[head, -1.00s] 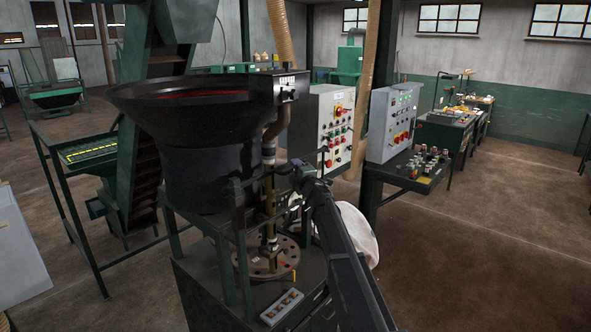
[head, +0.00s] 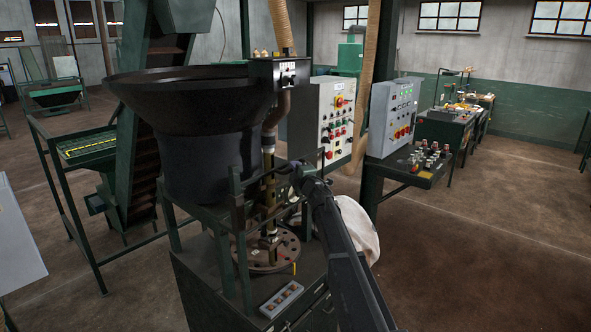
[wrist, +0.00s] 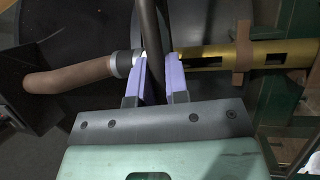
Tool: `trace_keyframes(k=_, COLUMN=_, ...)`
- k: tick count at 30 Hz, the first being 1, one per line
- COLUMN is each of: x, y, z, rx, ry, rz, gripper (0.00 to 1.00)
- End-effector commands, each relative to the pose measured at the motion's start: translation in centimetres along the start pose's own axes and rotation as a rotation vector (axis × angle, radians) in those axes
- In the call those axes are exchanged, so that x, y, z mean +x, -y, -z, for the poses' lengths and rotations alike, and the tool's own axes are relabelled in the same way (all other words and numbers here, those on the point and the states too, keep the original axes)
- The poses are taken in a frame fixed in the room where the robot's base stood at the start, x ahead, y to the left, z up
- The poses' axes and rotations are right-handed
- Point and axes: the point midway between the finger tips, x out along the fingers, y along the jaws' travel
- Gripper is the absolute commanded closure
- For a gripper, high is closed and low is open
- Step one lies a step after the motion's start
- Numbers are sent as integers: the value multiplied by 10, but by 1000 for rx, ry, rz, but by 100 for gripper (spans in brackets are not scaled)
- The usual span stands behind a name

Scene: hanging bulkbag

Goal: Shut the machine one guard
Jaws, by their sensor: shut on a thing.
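Machine one stands at the centre, with a big black bowl (head: 190,88) above a round flanged plate (head: 266,256) and an upright brass tube (head: 268,200). A dark green guard frame (head: 240,225) with upright posts and rails stands at the front of the tube. My gripper (wrist: 158,60) is shut on a dark bar (wrist: 152,25) that runs between its two lilac fingers; it looks like part of the guard. In the head view my arm reaches up from the lower right, and the fingertips are too small and dark to make out.
A grey control cabinet (head: 322,120) and a second panel (head: 394,118) stand behind and to the right. A pale bag (head: 357,228) hangs close to my arm. A small button box (head: 282,299) lies on the machine's front edge. The floor at right is open.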

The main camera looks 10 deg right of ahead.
Motion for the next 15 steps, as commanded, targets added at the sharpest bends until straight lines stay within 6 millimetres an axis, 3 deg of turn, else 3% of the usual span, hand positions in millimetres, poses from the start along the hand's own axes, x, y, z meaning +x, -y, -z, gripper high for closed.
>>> trace_keyframes(k=1, x=-5, y=25, z=-2, rx=0, ry=0, rz=0, gripper=100)
trace_keyframes(k=8, x=-18, y=97, z=-7, rx=0, ry=0, rz=0, gripper=100)
trace_keyframes(k=15, x=-34, y=183, z=-14, rx=0, ry=0, rz=0, gripper=100)
